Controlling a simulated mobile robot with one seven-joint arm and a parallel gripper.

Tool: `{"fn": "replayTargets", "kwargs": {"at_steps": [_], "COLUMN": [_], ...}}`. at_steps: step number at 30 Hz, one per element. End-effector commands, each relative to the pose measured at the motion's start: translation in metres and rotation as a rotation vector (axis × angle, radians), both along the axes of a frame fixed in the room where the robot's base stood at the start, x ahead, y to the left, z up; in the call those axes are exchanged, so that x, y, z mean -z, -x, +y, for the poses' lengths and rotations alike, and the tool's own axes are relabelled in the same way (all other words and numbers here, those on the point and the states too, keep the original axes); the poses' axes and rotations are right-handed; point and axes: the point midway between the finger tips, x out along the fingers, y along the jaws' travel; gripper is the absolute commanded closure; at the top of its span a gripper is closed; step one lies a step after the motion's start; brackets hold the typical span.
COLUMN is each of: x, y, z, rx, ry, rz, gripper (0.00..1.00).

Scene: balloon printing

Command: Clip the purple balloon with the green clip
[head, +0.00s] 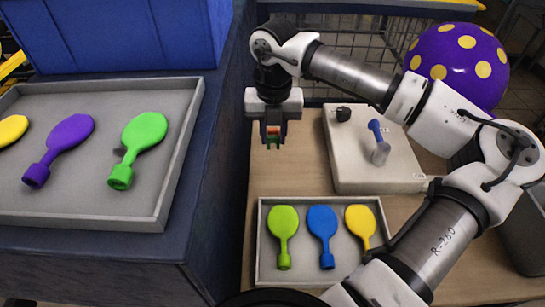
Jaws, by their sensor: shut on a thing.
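My gripper (272,139) points down over the wooden table, left of the white box. It is shut on a small green piece with an orange part, which looks like the green clip (272,144); the fingers hide most of it. A large round purple balloon with yellow dots (460,62) is at the top right, behind my arm, well apart from the gripper. My arm hides its lower left part, and its neck is not visible. A flat purple balloon (72,132) also lies in the grey tray (90,216) at left.
The left tray also holds a green balloon (143,132) and a yellow one. A white box (352,172) with a blue-tipped post (376,130) stands on the table (290,184). A smaller tray (267,283) holds green, blue and yellow balloons. A blue bin (125,35) stands upper left.

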Motion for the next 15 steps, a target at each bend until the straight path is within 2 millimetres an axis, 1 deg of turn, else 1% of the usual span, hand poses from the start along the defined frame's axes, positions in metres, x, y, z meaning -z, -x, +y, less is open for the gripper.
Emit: {"fn": "replayTargets", "kwargs": {"at_steps": [1, 15], "x": [-0.005, -0.033], "y": [0.0, 0.0], "z": [0.0, 0.0], "rx": [0.0, 0.0], "ry": [0.001, 0.0], "rz": [-0.001, -0.002], "gripper": [0.89, 0.89]}}
